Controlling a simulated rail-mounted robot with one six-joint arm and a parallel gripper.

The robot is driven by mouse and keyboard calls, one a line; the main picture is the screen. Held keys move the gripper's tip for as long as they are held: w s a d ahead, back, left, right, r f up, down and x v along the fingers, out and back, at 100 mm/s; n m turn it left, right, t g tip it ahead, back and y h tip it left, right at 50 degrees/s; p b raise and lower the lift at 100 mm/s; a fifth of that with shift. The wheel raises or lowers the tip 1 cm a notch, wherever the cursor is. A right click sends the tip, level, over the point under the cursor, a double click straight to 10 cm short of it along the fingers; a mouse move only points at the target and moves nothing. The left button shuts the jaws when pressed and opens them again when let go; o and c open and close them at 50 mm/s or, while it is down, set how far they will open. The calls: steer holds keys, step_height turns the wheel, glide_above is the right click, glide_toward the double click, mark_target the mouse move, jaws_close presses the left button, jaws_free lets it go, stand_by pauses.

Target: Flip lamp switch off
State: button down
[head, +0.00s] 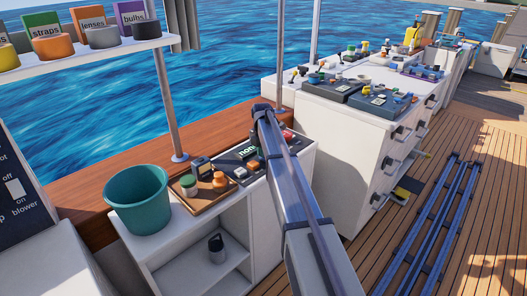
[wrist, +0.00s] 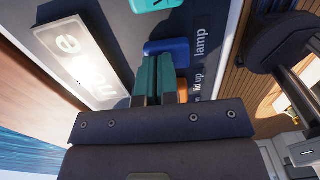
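In the wrist view, a panel carries the label "lamp" (wrist: 201,40). A blue switch-like piece (wrist: 166,47) sits beside that label; its position cannot be read. My gripper (wrist: 157,60) has two teal fingers side by side, seemingly closed together with nothing visible between them. Their tips are at the near edge of the blue piece; whether they touch it I cannot tell. An orange piece (wrist: 182,88) is partly hidden behind the fingers, near a second, partly covered label.
A teal piece (wrist: 152,4) is at the top of the wrist view. A teal bucket (head: 138,200) and a tray of knobs (head: 190,198) stand beside the panel.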

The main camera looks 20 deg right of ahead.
steer(key=shift+s+f, duration=0.2)
steer(key=shift+s, duration=0.4)
steer(key=shift+s+f, duration=0.15)
steer(key=shift+s, duration=0.4)
steer(key=shift+r, duration=0.1)
step_height(320, 180, up, 15)
steer(key=p, duration=1.5)
steer(key=shift+w+d+f, duration=0.15)
steer(key=shift+w+f, duration=0.05)
steer(key=shift+w, duration=0.15)
